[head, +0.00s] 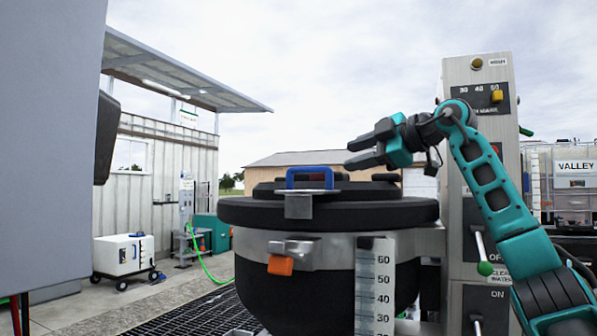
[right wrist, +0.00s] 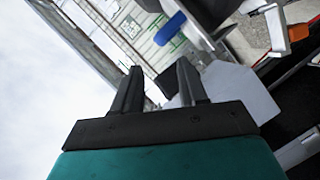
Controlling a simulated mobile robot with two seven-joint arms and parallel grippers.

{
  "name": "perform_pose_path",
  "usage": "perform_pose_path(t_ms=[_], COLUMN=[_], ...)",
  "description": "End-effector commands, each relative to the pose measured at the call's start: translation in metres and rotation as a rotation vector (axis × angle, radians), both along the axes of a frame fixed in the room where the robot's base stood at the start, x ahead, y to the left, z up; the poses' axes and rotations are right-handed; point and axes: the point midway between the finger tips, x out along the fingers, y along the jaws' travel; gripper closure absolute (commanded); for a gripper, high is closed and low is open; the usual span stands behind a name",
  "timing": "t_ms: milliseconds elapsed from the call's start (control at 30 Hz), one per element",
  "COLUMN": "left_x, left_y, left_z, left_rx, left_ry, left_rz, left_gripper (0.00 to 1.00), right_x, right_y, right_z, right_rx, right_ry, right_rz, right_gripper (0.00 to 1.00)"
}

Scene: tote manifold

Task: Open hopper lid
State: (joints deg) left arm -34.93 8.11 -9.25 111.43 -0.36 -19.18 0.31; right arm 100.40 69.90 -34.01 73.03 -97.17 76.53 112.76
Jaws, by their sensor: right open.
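The hopper (head: 262,295) is a dark round vessel with a metal band. Its black lid (head: 370,212) lies flat on top and looks shut. A blue handle (head: 310,171) stands on a metal bracket at the lid's front; it also shows in the right wrist view (right wrist: 170,28). An orange-tipped latch (head: 280,265) sits on the band below; it shows in the right wrist view (right wrist: 298,33). My right gripper (head: 352,153) is open and empty, above the lid and to the right of the handle, apart from it; its fingers also show (right wrist: 158,84). My left gripper is out of view.
A metal control column (head: 465,150) with switches and a green-knobbed lever (head: 485,268) stands right of the hopper. A level scale (head: 374,290) is on the hopper's front. A large grey panel (head: 45,130) fills the left edge. A white wheeled box (head: 122,256) stands farther back.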

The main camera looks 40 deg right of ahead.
Motion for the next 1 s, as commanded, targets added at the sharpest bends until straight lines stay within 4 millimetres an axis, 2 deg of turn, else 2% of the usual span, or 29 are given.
perform_pose_path(t_ms=[200,400,600,800,1000], left_x=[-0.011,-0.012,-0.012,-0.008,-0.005], left_y=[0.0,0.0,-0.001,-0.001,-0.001], left_z=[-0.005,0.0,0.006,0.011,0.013], left_rx=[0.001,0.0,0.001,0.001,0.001], left_ry=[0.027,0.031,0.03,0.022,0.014], left_rz=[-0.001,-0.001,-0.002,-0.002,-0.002], left_gripper=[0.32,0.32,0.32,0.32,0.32], right_x=[0.03,0.072,0.105,0.121,0.124], right_y=[0.006,0.013,0.017,0.019,0.02], right_z=[-0.006,-0.015,-0.022,-0.026,-0.027], right_rx=[0.002,0.001,0.001,-0.001,-0.002], right_ry=[0.004,0.003,0.002,0.0,-0.001], right_rz=[0.005,0.006,0.005,0.004,0.004], right_gripper=[0.58,0.58,0.58,0.58,0.58])
